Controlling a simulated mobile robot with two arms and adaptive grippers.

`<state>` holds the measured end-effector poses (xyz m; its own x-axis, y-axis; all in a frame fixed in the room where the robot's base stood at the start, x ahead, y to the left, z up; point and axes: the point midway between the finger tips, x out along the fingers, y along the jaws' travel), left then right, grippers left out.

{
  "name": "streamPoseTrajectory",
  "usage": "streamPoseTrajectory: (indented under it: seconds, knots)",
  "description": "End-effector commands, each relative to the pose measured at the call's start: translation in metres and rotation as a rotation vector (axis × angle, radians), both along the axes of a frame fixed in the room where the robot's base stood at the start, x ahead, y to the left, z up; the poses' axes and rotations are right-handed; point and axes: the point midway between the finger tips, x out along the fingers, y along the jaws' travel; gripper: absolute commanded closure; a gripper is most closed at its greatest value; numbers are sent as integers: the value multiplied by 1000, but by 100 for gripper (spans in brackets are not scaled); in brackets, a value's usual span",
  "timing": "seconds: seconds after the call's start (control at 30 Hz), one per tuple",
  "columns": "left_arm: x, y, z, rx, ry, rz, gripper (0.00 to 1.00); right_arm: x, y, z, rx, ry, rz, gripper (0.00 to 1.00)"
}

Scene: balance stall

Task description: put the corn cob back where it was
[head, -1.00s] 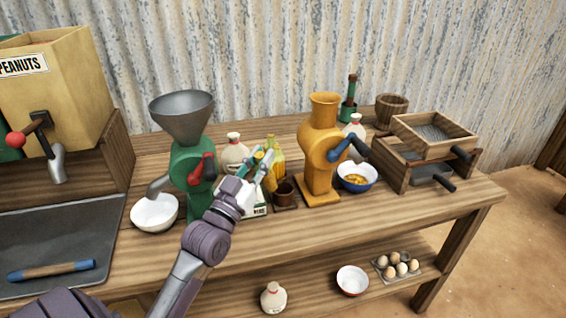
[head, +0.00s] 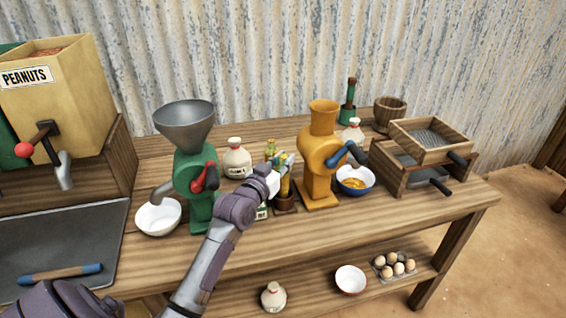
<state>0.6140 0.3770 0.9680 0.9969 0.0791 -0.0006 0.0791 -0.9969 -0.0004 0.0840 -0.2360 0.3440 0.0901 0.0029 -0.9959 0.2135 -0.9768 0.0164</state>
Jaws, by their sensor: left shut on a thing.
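My left gripper (head: 284,162) is shut on the corn cob (head: 285,186), a narrow yellow thing held below the fingers. The cob is directly over a small brown cup (head: 284,205) between the green and orange mills. Its lower end meets the cup's opening in the picture; I cannot tell how deep it sits inside. The fingers and wrist hide the cob's upper part. A white scale-like box (head: 262,212) is mostly hidden behind my arm. My right gripper is not in view.
The green mill (head: 196,178) stands left and the orange mill (head: 320,160) close on the right. A white jug (head: 236,160) and a yellow-green thing (head: 270,149) are behind. A white bowl (head: 158,216) and blue bowl (head: 355,180) flank the mills. The table front is clear.

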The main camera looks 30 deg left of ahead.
Motion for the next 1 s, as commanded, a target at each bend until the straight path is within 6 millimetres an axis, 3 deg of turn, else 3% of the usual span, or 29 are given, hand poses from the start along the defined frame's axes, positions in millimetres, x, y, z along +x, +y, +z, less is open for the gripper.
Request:
streamPoseTrajectory:
  seconds: [0.07, 0.17, 0.6, 0.63, 0.77, 1.0]
  knots:
    - [0, 0, -17, -2, 9, 0, 99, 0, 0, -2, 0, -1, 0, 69]
    - [0, 0, -26, -1, 4, -1, 99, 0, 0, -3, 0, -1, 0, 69]
    - [-1, 0, -33, 0, 1, 0, 99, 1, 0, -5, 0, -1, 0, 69]
    - [-1, 0, -32, 0, 0, 0, 77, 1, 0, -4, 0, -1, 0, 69]
    - [-1, 0, -32, 0, 0, 0, 55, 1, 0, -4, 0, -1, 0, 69]
    - [-1, 0, -31, 0, -1, 0, 55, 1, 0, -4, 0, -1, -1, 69]
